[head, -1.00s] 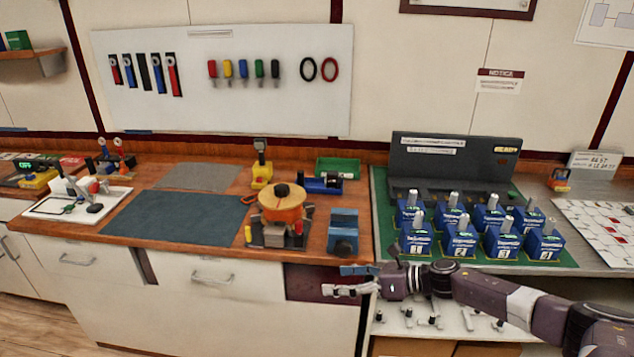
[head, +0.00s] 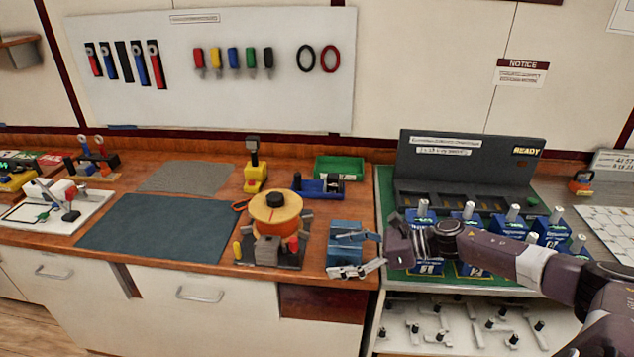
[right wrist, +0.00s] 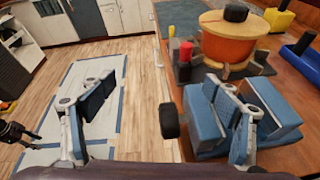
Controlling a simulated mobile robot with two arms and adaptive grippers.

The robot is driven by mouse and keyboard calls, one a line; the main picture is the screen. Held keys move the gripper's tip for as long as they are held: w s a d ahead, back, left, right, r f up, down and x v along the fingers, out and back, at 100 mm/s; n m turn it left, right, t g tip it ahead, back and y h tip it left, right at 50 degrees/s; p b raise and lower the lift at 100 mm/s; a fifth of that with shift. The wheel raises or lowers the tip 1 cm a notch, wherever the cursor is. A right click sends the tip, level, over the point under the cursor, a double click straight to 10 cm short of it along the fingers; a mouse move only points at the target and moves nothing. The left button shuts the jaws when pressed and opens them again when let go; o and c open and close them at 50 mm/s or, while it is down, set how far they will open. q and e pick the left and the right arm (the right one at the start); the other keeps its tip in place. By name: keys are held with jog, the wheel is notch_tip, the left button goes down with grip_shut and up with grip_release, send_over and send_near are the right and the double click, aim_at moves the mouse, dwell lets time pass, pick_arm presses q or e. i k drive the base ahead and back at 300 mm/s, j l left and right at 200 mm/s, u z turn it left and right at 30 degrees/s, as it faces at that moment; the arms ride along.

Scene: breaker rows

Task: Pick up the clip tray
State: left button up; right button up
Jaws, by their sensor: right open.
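No tray is labelled, so I cannot tell which one is the clip tray. A green open tray (head: 338,168) sits at the back of the wooden counter. A blue tray (head: 305,187) with dark items in it is just in front. My right gripper (head: 347,254) is open and empty at the counter's front edge, by a blue block-like device (head: 345,238) with a dark knob. In the right wrist view one finger overlaps this device (right wrist: 285,105); contact is unclear. A dark shape at that view's left edge may be my left gripper (right wrist: 16,131), too small to read.
An orange round device (head: 275,213) on a dark base stands left of the blue device. A dark mat (head: 160,228) lies clear at left. Blue numbered breakers (head: 551,229) stand on a green mat at right, partly behind my right arm. A shelf with metal parts (head: 450,325) is below.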

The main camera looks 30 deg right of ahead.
aim_at(306, 188)
jog(key=i+l, duration=1.2)
